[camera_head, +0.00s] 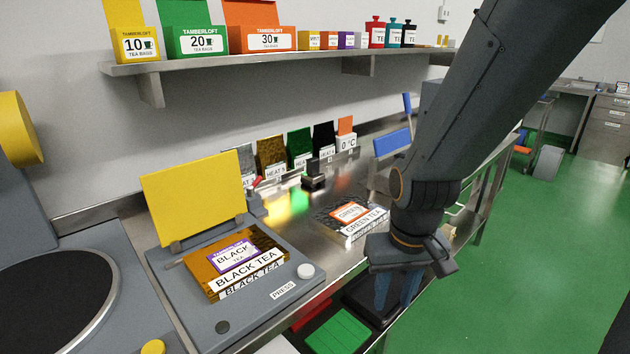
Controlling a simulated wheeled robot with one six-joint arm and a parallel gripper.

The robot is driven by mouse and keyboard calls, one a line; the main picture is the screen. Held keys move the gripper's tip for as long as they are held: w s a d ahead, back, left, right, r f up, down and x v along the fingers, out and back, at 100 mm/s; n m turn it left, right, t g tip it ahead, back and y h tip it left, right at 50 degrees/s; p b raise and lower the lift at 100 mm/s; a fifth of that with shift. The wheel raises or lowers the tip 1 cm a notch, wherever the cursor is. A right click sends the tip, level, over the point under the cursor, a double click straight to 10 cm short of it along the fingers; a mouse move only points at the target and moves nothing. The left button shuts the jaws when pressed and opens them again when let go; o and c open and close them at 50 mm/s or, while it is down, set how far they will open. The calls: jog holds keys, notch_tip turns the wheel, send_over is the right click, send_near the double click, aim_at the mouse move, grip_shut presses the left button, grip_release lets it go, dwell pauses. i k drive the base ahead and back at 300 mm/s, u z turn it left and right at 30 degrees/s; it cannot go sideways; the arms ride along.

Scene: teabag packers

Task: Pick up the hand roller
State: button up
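My gripper (397,298) points down at the front edge of the steel bench. Its two blue-grey fingers look apart, with a gap between them, above or just inside a black tray (352,302). I cannot make out a hand roller for certain. The arm and gripper hide part of the tray and the bench behind it. A small black tool (314,181) with an upright part stands at the back middle of the bench, well away from my gripper; I cannot tell what it is.
A grey press (215,310) with a raised yellow lid (193,198) holds a black tea pack (240,262). A green tea pack (357,216) lies left of my arm. A blue-plated device (392,142) stands behind. A shelf (200,64) of boxes hangs above. Green floor is clear at right.

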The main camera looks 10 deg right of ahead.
aim_at(312, 175)
jog(key=k, duration=0.8)
jog(key=z, duration=0.85)
jog(key=i, duration=1.55)
jog(key=u, duration=0.9)
jog(key=i, duration=0.8)
jog(key=u, duration=0.8)
